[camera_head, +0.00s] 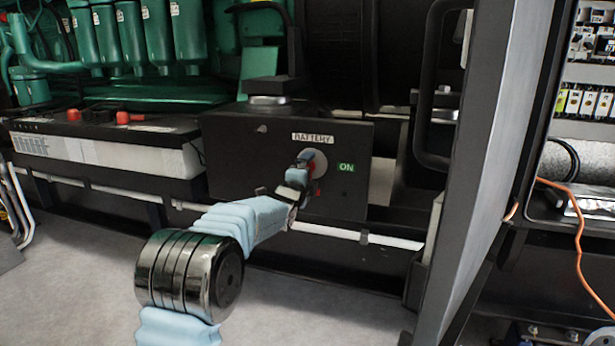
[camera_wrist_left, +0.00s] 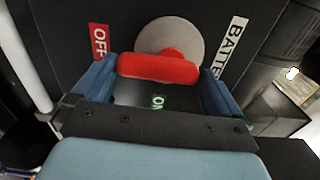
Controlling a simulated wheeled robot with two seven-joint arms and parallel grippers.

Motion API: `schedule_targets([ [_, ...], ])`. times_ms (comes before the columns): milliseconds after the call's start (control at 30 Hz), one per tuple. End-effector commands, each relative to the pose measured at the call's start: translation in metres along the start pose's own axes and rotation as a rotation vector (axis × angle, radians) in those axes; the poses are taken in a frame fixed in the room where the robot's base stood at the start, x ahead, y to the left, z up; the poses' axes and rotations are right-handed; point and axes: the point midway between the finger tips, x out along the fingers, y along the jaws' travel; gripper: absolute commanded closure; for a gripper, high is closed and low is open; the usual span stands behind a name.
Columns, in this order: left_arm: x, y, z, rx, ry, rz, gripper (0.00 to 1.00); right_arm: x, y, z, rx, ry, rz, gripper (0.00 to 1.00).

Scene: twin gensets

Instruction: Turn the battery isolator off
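The battery isolator is a red handle (camera_wrist_left: 158,69) on a pale round disc (camera_wrist_left: 170,42), on the front of a black box (camera_head: 240,150). The "BATTERY" label (camera_head: 313,138) is above it and the green "ON" label (camera_head: 346,167) to its right in the head view. The "OFF" label (camera_wrist_left: 99,42) shows in the left wrist view. There the handle lies roughly along the line from OFF to BATTERY, across from ON. My left gripper (camera_head: 304,170) is at the handle, its fingers spread beside the handle's two ends; contact is unclear. My right gripper is out of view.
A battery (camera_head: 105,140) with red terminal caps stands left of the box. Green engine parts (camera_head: 140,35) are behind. A grey upright panel (camera_head: 490,150) and black grab handle (camera_head: 430,90) bound the right side. An orange cable (camera_head: 580,240) hangs far right. Floor in front is clear.

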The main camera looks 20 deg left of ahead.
Motion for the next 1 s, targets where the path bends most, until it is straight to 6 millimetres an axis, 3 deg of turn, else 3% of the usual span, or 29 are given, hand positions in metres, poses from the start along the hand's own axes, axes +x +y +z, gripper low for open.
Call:
schedule_targets([
  [167,-0.003,-0.001,0.001,-0.002,-0.001,-0.003,0.00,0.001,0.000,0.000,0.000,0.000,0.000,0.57],
  [267,-0.015,0.000,0.000,-0.003,-0.001,-0.001,0.00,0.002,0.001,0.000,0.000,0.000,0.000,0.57],
  [700,-0.116,-0.002,-0.001,-0.005,0.002,-0.002,0.00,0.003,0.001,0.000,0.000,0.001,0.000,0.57],
  [1000,-0.139,-0.001,0.000,0.000,0.000,-0.002,0.00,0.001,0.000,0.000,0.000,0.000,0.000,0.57],
])
